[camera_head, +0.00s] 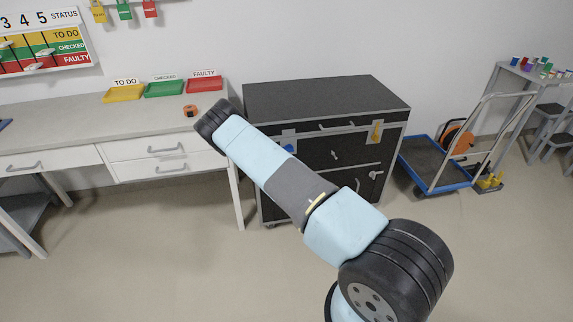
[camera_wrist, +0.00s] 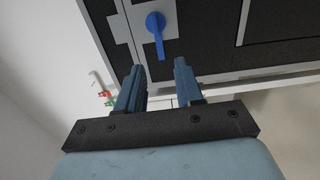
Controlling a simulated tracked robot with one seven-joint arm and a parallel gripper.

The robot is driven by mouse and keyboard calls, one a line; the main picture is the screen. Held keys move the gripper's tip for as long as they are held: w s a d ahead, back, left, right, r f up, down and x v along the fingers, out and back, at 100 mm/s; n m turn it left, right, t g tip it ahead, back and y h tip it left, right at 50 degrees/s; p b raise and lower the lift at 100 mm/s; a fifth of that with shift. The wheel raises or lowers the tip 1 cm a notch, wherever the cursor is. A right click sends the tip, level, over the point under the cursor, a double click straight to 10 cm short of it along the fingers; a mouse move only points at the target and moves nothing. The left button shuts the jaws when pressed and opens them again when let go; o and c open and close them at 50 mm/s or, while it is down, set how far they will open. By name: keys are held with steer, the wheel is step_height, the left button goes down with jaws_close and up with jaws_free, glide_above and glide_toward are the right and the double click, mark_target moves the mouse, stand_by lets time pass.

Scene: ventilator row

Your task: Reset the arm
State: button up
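My arm (camera_head: 285,185) reaches from the lower right of the head view up and left, in front of the black cabinet. Its far end, a dark joint (camera_head: 212,118), shows by the desk's right end. My gripper is not visible in the head view. In the wrist view my gripper (camera_wrist: 160,80) is open, with two blue-grey fingers apart and nothing seen between them. A blue handle (camera_wrist: 156,32) on the cabinet front shows beyond the fingertips; I cannot tell the exact distance. It also shows in the head view (camera_head: 290,148), beside my arm.
The black cabinet (camera_head: 325,95) stands behind my arm. A white desk (camera_head: 60,120) at left holds yellow (camera_head: 123,94), green (camera_head: 164,89) and red (camera_head: 204,84) trays and an orange item (camera_head: 190,111). A blue-edged trolley (camera_head: 430,165) stands right. Floor at lower left is clear.

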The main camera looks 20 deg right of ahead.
steer(key=shift+w+r, duration=0.1)
steer(key=w+r+m+g+h, duration=0.2)
steer(key=r+m, duration=0.3)
steer(key=r, duration=0.3)
steer(key=w+r+m+g+h, duration=0.1)
steer(key=w+r+m+g, duration=0.2)
steer(key=r+m, duration=0.35)
steer(key=s+a+r+m+g+y, duration=0.1)
steer(key=s+r, duration=0.2)
steer(key=r, duration=0.6)
steer(key=s+a+r+m+g+y, duration=0.15)
steer(key=s+r, duration=0.25)
steer(key=r, duration=0.5)
steer(key=s+r+m+g+y, duration=0.2)
steer(key=s+r+g, duration=0.1)
steer(key=s+r, duration=1.2)
steer(key=s+r+g, duration=0.1)
steer(key=s+r, duration=0.1)
steer(key=s, duration=0.9)
steer(key=s+r+m+g, duration=0.1)
steer(key=s+r, duration=0.1)
steer(key=s, duration=0.9)
steer(key=shift+s+a+r, duration=0.35)
steer(key=shift+a+r, duration=0.05)
steer(key=shift+a, duration=0.05)
steer(key=shift+h, duration=0.25)
